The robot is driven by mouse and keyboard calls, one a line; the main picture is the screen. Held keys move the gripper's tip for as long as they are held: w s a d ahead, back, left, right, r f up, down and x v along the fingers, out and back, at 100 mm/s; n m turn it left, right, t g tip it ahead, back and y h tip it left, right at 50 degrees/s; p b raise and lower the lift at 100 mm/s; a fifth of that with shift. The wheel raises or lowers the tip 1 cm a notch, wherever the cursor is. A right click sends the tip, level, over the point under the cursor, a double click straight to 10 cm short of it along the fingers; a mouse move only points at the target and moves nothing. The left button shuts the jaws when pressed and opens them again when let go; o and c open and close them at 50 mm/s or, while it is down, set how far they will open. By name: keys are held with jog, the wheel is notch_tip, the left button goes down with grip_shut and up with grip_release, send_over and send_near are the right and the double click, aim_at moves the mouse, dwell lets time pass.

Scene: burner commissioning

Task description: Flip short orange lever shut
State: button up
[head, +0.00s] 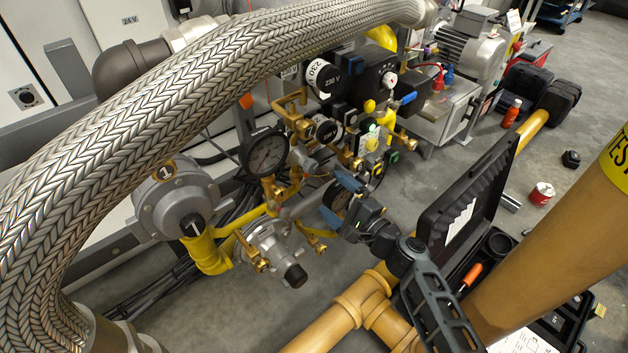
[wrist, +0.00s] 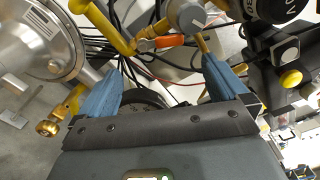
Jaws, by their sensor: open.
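The short orange lever (wrist: 170,41) shows in the wrist view, lying roughly across the picture just beyond my fingertips, beside yellow pipe and a grey round valve body (wrist: 188,15). My gripper (wrist: 165,66) is open, with its two blue fingers spread and nothing held between them. In the picture the lever lies between the fingertips and a little ahead of them; I see no contact. In the head view my gripper (head: 333,198) is over the pipework, right of the grey regulator (head: 275,250). I cannot make out the lever there.
A black-rimmed gauge (head: 265,154) stands left of my gripper. The braided hose (head: 200,85) arches across the foreground. Brass fittings and black valve blocks (head: 375,75) crowd the back. An open black toolbox (head: 465,205) is at right. A yellow knob (wrist: 290,79) sits right of my fingers.

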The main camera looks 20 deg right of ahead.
jog(key=b+x, duration=0.1)
jog(key=x, duration=0.6)
jog(key=shift+w, duration=0.4)
jog(key=shift+a, duration=0.15)
jog(key=shift+c, duration=0.5)
jog(key=c, duration=0.9)
